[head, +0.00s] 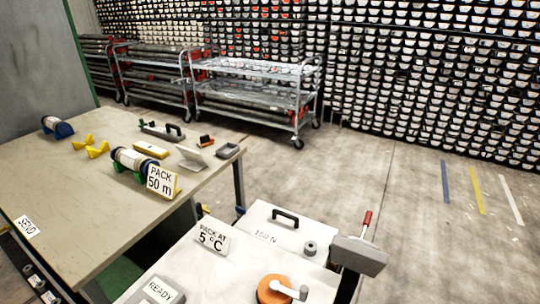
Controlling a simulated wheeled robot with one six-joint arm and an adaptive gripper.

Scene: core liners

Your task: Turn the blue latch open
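A small blue piece (240,210) shows at the back left edge of the white box (262,222); it may be the blue latch, but it is too small to tell its shape or whether it is turned. The box has a black handle (286,217) on its lid and a "150 N" marking. My gripper is not in view.
A white surface in front holds a "PACK AT 5°C" sign (211,238), an orange disc with a white handle (275,290) and a "READY" block (158,291). A grey block (360,254) and a red-handled lever (367,220) stand right.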

